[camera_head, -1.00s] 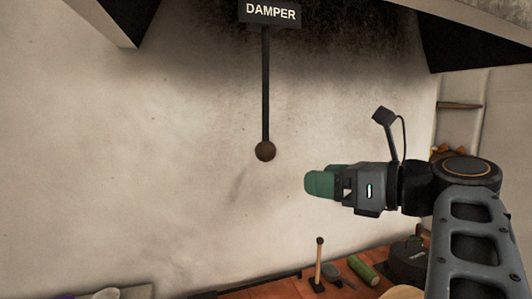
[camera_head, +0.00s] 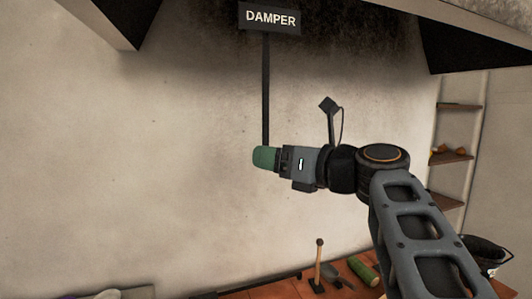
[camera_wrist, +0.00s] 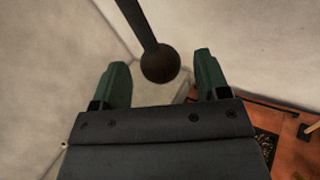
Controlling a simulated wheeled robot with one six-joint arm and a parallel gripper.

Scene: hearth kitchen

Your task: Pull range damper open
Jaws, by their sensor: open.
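The range damper is a thin dark rod (camera_head: 265,90) hanging down from below a black DAMPER sign (camera_head: 269,18). Its brown ball knob (camera_wrist: 160,64) shows in the wrist view, between and a little beyond the two green fingertips. In the head view the knob is hidden behind my gripper (camera_head: 264,158). My gripper is open, its fingers (camera_wrist: 160,82) apart on either side of the knob's line with gaps to both. I see no contact with the knob.
A wooden worktop (camera_head: 270,290) below holds a small mallet-like tool (camera_head: 318,266) and a green cylinder (camera_head: 362,270). Shelves (camera_head: 455,155) and a dark bucket (camera_head: 486,254) stand at the right. The sloped hood is overhead. The wall left of the rod is clear.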

